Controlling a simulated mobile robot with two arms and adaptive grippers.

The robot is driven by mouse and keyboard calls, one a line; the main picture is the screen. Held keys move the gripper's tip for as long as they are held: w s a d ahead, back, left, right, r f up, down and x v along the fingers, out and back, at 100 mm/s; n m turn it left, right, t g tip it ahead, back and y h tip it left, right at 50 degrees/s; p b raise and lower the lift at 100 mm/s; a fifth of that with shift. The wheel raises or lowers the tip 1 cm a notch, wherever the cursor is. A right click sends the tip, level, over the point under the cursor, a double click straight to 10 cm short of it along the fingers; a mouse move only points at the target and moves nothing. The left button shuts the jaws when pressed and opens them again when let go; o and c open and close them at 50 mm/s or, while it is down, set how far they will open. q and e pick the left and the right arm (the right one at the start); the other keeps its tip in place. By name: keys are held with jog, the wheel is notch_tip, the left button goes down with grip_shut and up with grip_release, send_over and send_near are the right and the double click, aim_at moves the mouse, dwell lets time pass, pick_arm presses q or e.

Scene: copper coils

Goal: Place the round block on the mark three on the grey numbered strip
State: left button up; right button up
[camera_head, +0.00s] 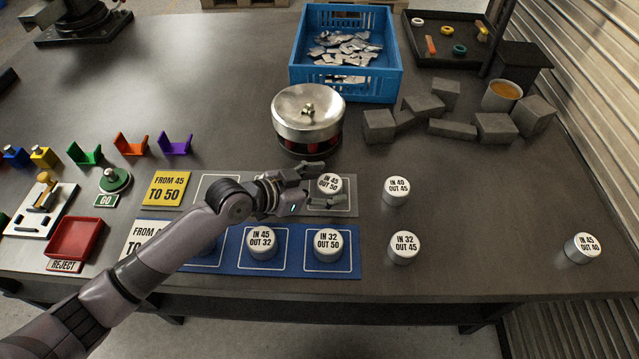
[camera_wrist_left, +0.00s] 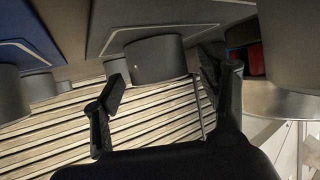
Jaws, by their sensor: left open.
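The grey strip (camera_head: 352,192) lies mid-table with a yellow "FROM 45 TO 50" plate (camera_head: 168,189) at its left end. My arm covers part of its outlined squares, and I can read no numerals on those squares. A round block with a white top, "IN 45 OUT 50" (camera_head: 329,183), stands upright on the rightmost square. My left gripper (camera_head: 325,187) is open at this block, one finger on its far side and one on its near side. The left wrist view shows the grey block (camera_wrist_left: 155,60) between the parted fingers. My right gripper is not in view.
A blue strip (camera_head: 352,262) with several round blocks lies in front. Loose round blocks (camera_head: 397,190) (camera_head: 404,247) (camera_head: 582,248) stand to the right. A metal-lidded pot (camera_head: 307,112) and a blue crate (camera_head: 393,88) stand behind. The right front table is mostly clear.

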pick_arm(q)
jog(key=shift+a+r, duration=0.1)
jog(key=shift+r, duration=0.15)
jog(key=v, duration=1)
jog(key=shift+s+a+b, duration=0.2)
jog(key=shift+a+b, duration=0.05)
jog(key=shift+b, duration=0.15)
jog(key=shift+s+a+r, duration=0.35)
jog(key=shift+a, duration=0.05)
